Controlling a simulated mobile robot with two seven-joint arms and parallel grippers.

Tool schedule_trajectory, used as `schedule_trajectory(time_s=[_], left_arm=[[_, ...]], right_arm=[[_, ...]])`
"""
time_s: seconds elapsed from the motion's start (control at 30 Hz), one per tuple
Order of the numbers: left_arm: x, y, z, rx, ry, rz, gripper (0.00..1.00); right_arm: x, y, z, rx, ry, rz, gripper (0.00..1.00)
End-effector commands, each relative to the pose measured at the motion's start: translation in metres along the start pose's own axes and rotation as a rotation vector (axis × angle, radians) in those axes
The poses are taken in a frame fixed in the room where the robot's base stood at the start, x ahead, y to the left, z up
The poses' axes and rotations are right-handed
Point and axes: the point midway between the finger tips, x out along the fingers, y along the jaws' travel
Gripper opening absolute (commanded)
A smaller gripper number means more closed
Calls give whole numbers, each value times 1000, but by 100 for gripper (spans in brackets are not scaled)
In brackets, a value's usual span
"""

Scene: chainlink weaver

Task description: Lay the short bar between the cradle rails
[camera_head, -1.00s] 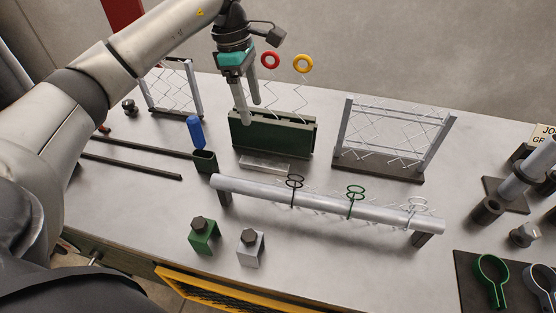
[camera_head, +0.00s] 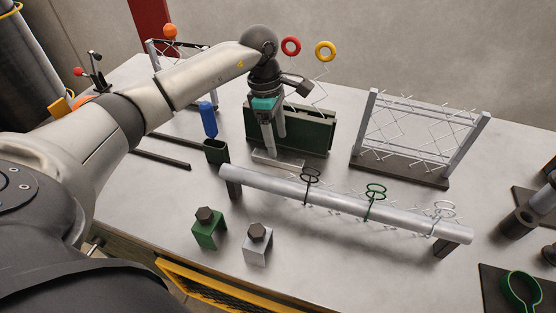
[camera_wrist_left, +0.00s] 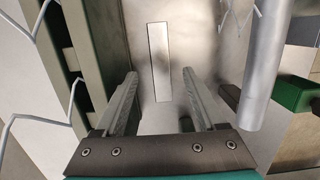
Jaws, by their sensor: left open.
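A short pale flat bar (camera_head: 290,163) lies on the table in front of a dark green upright holder (camera_head: 308,133). The holder has two parallel walls with a gap between them, which look like the cradle rails. My left gripper (camera_head: 275,143) is open and empty, pointing down just in front of the holder, over the bar. In the left wrist view the bar (camera_wrist_left: 159,60) shows lengthwise between the open fingers (camera_wrist_left: 159,78), below them. The green rails (camera_wrist_left: 85,55) run along the left of that view. My right gripper is not in view.
A long silver tube (camera_head: 340,202) on supports, with several clips, stands in front. A mesh frame (camera_head: 450,140) is to the right. Red and yellow rings (camera_head: 291,46) rise behind the holder.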

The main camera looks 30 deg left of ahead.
Motion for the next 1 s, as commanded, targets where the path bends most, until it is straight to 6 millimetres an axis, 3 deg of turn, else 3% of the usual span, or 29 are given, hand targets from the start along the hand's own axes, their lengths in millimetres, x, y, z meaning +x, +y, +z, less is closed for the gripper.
schedule_trajectory(time_s=[0.4,0.67,1.0], left_arm=[[49,-1,-6,0,-1,-2,72],[52,-1,-6,0,0,1,71],[51,-1,-6,0,0,1,33]], right_arm=[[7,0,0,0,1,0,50],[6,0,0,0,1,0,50],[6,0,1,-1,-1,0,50]])
